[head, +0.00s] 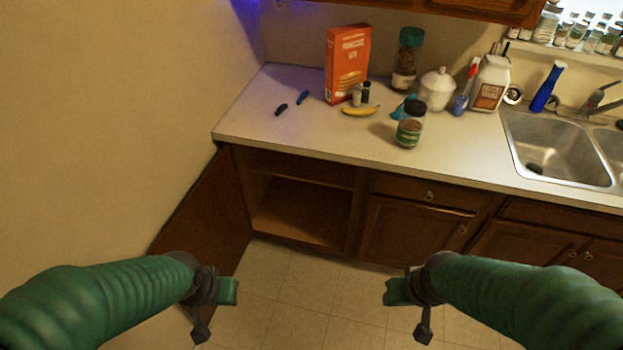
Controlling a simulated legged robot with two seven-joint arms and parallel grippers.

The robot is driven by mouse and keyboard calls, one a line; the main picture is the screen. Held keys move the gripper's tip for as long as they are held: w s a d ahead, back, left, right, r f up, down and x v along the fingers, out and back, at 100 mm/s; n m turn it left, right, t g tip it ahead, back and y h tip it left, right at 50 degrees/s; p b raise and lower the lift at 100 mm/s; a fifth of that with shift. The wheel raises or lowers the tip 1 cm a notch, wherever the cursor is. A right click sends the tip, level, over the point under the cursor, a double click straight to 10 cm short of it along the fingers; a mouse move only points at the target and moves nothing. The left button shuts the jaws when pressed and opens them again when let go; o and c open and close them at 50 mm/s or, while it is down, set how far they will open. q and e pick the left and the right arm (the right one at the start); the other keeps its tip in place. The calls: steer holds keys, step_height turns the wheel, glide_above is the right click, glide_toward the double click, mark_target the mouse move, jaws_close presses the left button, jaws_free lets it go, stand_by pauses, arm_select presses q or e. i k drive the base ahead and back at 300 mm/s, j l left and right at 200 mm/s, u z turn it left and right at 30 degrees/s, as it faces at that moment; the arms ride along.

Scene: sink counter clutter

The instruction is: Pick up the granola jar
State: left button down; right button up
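Two jars stand upright on the counter, and their labels are too small to read, so I cannot tell which holds granola. A short glass jar with a dark lid and green label (409,128) stands near the counter's front edge. A taller jar with a teal lid and brown contents (404,68) stands behind it, near the back wall. My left gripper (228,291) and my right gripper (394,292) are low in front of the cabinets, well apart from both jars. Nothing shows held in either; their finger gaps cannot be made out.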

mark_target(410, 127)
steer(key=i+l+z, duration=0.35)
steer(key=i, duration=0.25)
steer(key=i+z, duration=0.35)
steer(key=i, duration=0.3)
steer(key=i+z, duration=0.3)
steer(key=i, duration=0.3)
